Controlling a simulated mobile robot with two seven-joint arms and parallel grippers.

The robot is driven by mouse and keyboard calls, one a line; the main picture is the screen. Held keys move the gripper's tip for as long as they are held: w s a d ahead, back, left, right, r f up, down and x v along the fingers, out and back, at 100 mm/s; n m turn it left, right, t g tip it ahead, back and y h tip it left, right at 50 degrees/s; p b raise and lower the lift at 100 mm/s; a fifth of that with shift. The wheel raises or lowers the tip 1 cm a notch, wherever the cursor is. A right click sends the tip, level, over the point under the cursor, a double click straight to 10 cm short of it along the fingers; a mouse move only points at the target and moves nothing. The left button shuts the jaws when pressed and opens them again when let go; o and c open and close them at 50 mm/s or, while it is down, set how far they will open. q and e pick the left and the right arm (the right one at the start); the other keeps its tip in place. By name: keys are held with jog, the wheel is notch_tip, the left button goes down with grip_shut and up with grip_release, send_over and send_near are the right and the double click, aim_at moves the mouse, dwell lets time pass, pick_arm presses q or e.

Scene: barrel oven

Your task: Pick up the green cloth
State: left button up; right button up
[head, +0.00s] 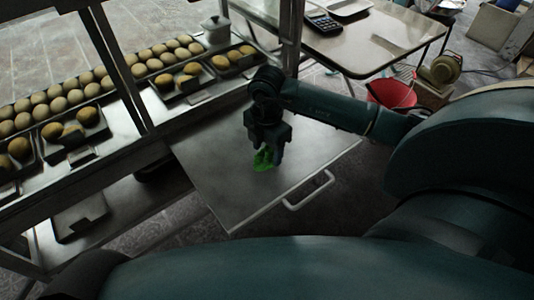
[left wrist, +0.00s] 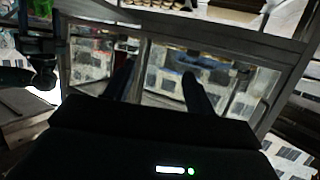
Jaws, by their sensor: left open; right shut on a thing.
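I cannot tell whether the cloth still touches the panel. My left gripper (left wrist: 158,85) shows only in the left wrist view. Its two dark fingers are apart with nothing between them, facing a metal frame with glass panes.
Racks with trays of round buns (head: 70,85) stand at the left. A white handle (head: 308,190) is on the panel's front edge. A table (head: 375,45) with a calculator (head: 323,22) stands behind, near a red bucket (head: 391,92). The panel around the cloth is bare.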

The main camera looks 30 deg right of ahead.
aim_at(266, 148)
notch_tip(266, 148, up, 10)
jog(key=shift+p, duration=1)
pick_arm(q)
jog(key=shift+s+a+r+n, duration=0.1)
jog(key=shift+a+r+n, duration=0.15)
jog(key=shift+r, duration=0.35)
jog(key=shift+s+a+r+n, duration=0.15)
jog(key=shift+a+r, duration=0.1)
jog(key=shift+r, duration=0.3)
pick_arm(e)
jog(key=o, duration=0.4)
jog(key=shift+c, duration=1.4)
pick_arm(q)
jog(key=shift+d, duration=0.15)
pick_arm(e)
jog(key=shift+r, duration=0.1)
